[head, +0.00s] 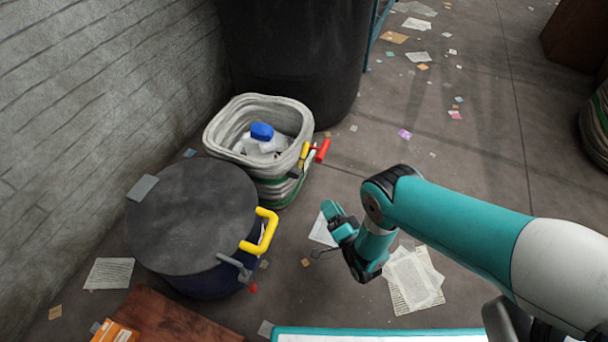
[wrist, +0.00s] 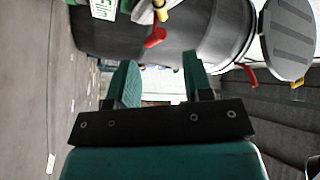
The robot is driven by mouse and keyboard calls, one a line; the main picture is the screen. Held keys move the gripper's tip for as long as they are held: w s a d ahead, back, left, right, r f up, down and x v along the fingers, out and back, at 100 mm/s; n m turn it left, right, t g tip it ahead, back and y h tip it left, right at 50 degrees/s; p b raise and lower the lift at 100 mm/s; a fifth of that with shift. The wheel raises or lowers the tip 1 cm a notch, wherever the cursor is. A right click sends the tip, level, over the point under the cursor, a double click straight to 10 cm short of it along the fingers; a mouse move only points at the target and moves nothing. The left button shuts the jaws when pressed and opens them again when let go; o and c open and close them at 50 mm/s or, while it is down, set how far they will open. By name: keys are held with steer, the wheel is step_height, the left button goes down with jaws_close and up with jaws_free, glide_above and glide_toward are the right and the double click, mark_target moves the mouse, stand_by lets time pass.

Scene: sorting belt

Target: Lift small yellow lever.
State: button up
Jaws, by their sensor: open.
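A small yellow lever (head: 304,153) sits on the right side of the pale ribbed bin (head: 222,138), beside a red lever (head: 322,150). In the wrist view a yellow piece (wrist: 161,13) shows at the top edge, just above a red lever (wrist: 155,37); it looks like the same pair. A larger yellow handle (head: 265,232) is on the dark lidded drum (head: 190,217). My gripper (head: 332,231) is apart from the small lever, below and right of it in the head view. In the wrist view its two teal fingers (wrist: 160,80) are spread with nothing between them.
A blue-capped container (head: 262,132) lies in the pale bin. A large dark bin (head: 293,60) stands behind. A grey lever (head: 234,266) is on the drum. Papers (head: 412,278) litter the floor, which is open to the right.

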mark_target(302, 157)
steer(key=b+x, duration=0.7)
steer(key=x, duration=0.9)
steer(key=shift+a, duration=0.2)
steer(key=shift+w+r, duration=0.1)
steer(key=shift+w, duration=0.05)
jaws_close()
